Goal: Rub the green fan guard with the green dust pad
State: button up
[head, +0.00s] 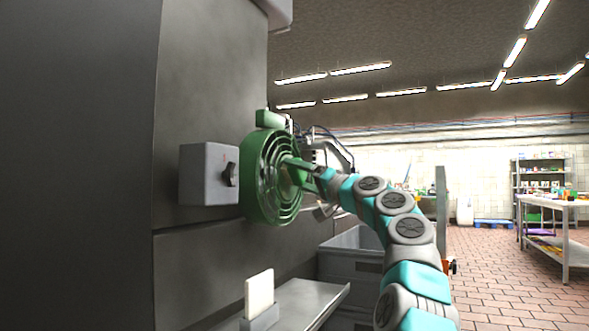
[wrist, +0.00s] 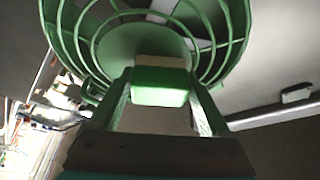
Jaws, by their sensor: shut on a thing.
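The green fan guard (head: 262,178), a round cage of concentric rings, is mounted on the side of the dark machine. It also fills the upper part of the wrist view (wrist: 88,52). My gripper (head: 296,163) is at the front of the guard, near its middle. In the wrist view my gripper (wrist: 160,92) is shut on the green dust pad (wrist: 160,86), a green block with a tan layer on its far side. The pad overlaps the guard's central disc in that view. I cannot tell whether it touches the guard.
A grey switch box (head: 208,174) with a black knob sits left of the guard. A white board (head: 259,293) stands on the metal ledge (head: 308,300) below. Grey crates (head: 350,265) are under my arm. A metal table (head: 560,215) and shelf stand far right; the floor between is open.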

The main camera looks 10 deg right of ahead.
aim_at(306, 175)
jog(key=shift+w+d+r+p, duration=0.15)
jog(key=shift+w+d+p, duration=0.6)
jog(key=shift+p, duration=0.45)
jog(key=shift+w+d+p, duration=0.2)
jog(key=shift+w+p, duration=0.3)
jog(key=shift+w, duration=0.05)
jog(key=shift+w+d+p, duration=0.3)
jog(key=shift+w+p, duration=0.05)
jog(key=shift+p, duration=0.4)
jog(key=shift+w+d+p, duration=0.25)
jog(key=shift+w+p, duration=0.2)
jog(key=shift+p, duration=0.15)
jog(key=shift+w+d+p, duration=0.2)
jog(key=shift+w+p, duration=0.25)
jog(key=shift+p, duration=0.15)
jog(key=shift+d+f, duration=0.1)
jog(key=shift+f, duration=0.1)
jog(key=s+d, duration=0.1)
jog(key=d, duration=0.1)
jog(key=s+d+b, duration=0.1)
jog(key=s+d, duration=0.1)
jog(key=shift+s+d, duration=0.3)
jog(key=shift+d, duration=0.05)
